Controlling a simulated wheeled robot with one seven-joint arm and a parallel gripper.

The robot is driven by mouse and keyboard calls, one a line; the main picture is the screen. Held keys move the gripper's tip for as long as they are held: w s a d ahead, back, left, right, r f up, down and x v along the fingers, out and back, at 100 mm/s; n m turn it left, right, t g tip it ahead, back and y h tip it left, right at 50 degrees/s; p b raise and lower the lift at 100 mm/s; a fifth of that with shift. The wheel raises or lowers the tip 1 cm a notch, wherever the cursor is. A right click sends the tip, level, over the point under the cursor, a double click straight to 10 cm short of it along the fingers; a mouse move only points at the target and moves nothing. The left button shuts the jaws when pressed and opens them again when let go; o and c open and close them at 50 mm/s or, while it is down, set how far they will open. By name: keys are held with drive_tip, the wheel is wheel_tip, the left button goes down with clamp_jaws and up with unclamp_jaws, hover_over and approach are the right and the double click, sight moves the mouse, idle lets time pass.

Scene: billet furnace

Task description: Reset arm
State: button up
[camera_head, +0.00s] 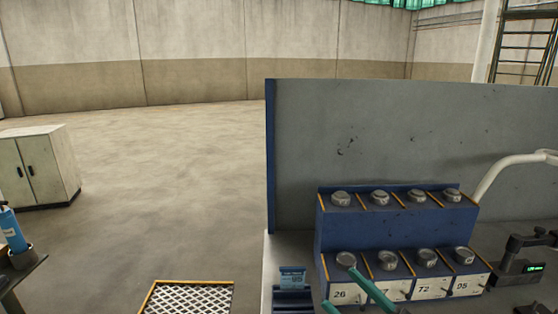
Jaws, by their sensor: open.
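My gripper (338,287) shows at the bottom edge as two teal fingers, spread apart, in front of the blue rack. The longer finger slants up and left across the rack's front, over part of its number labels. The other finger's tip just enters the view near the label 26. The rest of my arm is out of view or cut off by the bottom edge.
A two-tier blue rack (362,232) holds several round metal pieces by a grey panel (420,130). A cabinet (40,165) and blue bottle (11,230) are left. The floor between is clear beyond a grate (187,298).

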drive_tip(key=s+a+f+m+t+h, duration=1.1)
drive_tip(key=s+f+m+h, duration=0.3)
drive_tip(key=m+h, duration=0.3)
drive_tip(key=s+a+f+n+g, duration=0.1)
drive_tip(key=s+f+g, duration=0.4)
drive_tip(key=s, duration=0.5)
drive_tip(key=s+a+f+n+g+h, duration=0.1)
drive_tip(key=s+a+f+n+g, duration=0.1)
drive_tip(key=s+f+g, duration=0.3)
drive_tip(key=s+f+n, duration=0.1)
drive_tip(key=s+f, duration=0.3)
drive_tip(key=s, duration=0.1)
drive_tip(key=shift+s+g+h, duration=0.3)
drive_tip(key=shift+s+g, duration=0.05)
drive_tip(key=shift+g, duration=0.05)
